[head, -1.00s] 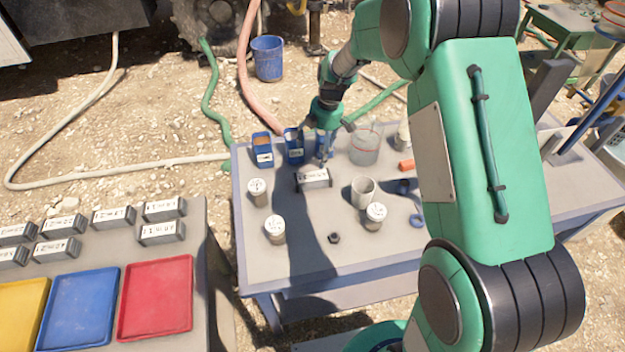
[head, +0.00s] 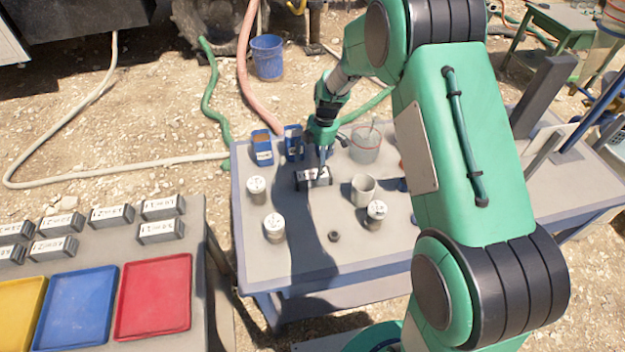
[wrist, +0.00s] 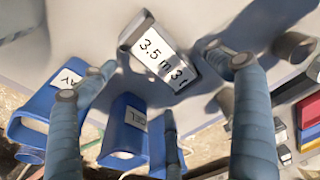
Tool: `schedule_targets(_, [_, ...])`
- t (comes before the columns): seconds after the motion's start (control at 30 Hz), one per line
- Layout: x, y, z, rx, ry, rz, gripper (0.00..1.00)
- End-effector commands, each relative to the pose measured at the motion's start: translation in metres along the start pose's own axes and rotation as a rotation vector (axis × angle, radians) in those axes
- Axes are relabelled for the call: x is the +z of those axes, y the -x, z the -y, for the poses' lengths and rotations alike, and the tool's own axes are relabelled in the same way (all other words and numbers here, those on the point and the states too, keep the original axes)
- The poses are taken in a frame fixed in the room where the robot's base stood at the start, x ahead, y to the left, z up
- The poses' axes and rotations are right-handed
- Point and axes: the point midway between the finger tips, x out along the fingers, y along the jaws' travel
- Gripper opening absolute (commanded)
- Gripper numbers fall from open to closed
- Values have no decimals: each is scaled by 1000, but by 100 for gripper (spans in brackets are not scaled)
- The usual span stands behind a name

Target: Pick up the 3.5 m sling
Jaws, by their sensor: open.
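The 3.5 m sling is a small dark block with a white label reading "3.5 m 3 t" (wrist: 160,55) in the wrist view. In the head view the labelled block (head: 313,178) lies on the grey table, behind the white-lidded jars. My gripper (head: 321,168) is at the block's far side in the head view, its fingers pointing down and partly covering it. In the wrist view my open gripper (wrist: 155,78) has its fingers spread to both sides of the block. Nothing is held, and no contact is clear.
Blue bins (head: 261,147) stand just behind the block. A clear beaker (head: 366,146), a grey cup (head: 363,188) and white-lidded jars (head: 257,189) stand around it. Similar labelled blocks (head: 160,231) and coloured trays (head: 153,296) are on the left table.

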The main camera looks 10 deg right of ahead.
Motion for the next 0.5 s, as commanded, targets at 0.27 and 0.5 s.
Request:
schedule_targets(0.27, [0,-13,0,-1,0,0,89])
schedule_targets(0.5, [0,-13,0,0,0,0,89])
